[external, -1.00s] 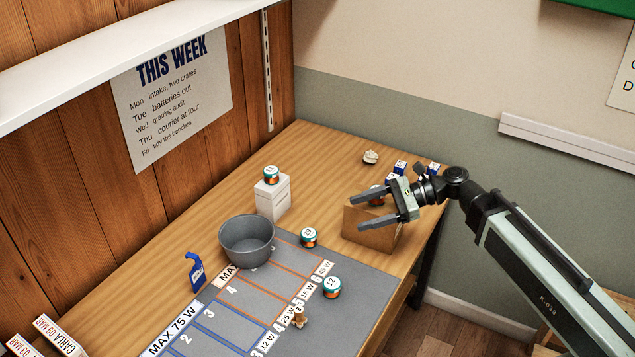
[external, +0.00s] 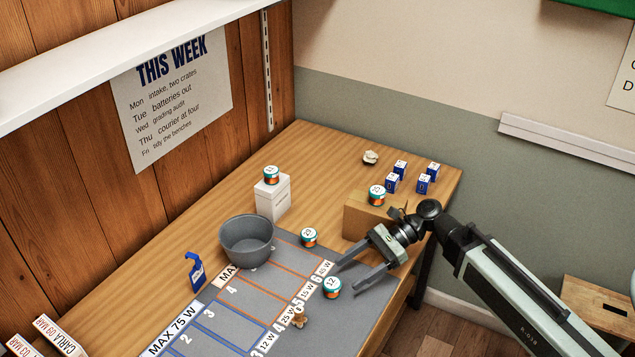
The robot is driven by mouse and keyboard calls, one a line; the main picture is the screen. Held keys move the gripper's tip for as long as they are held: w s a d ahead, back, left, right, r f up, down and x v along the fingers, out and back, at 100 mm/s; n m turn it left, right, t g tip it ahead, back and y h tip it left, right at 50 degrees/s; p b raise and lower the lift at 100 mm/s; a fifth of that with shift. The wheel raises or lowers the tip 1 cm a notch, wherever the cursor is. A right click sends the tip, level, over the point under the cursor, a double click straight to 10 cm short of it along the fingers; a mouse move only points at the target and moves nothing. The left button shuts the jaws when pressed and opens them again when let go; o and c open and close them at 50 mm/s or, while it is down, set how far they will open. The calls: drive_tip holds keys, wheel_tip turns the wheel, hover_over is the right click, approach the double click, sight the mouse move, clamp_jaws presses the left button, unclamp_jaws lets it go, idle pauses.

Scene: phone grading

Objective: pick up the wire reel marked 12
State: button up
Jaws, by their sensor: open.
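The wire reel marked 12 (external: 331,287) stands upright on the grey mat (external: 366,306), beside the 15 W labels at the mat's right part. It has a white top with a dark number and a teal and orange side. My gripper (external: 346,276) is open and empty. Its two fingers point left and down toward the reel, with one fingertip above and behind it and the other just to its right in the picture. I cannot tell whether a finger touches the reel.
Similar reels stand on the mat's back edge (external: 309,237), on a white box (external: 273,175) and on a cardboard box (external: 376,195). A grey bowl (external: 247,240) stands left of them. Several blue boxes (external: 424,184) stand at the back right. A small brown object (external: 300,320) lies nearby.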

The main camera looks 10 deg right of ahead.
sight(335, 282)
drive_tip(key=b+x, duration=0.2)
drive_tip(key=x, duration=0.3)
drive_tip(key=shift+r, duration=0.1)
drive_tip(key=c, duration=1.4)
drive_tip(key=shift+c, duration=0.2)
drive_tip(key=shift+r, duration=0.1)
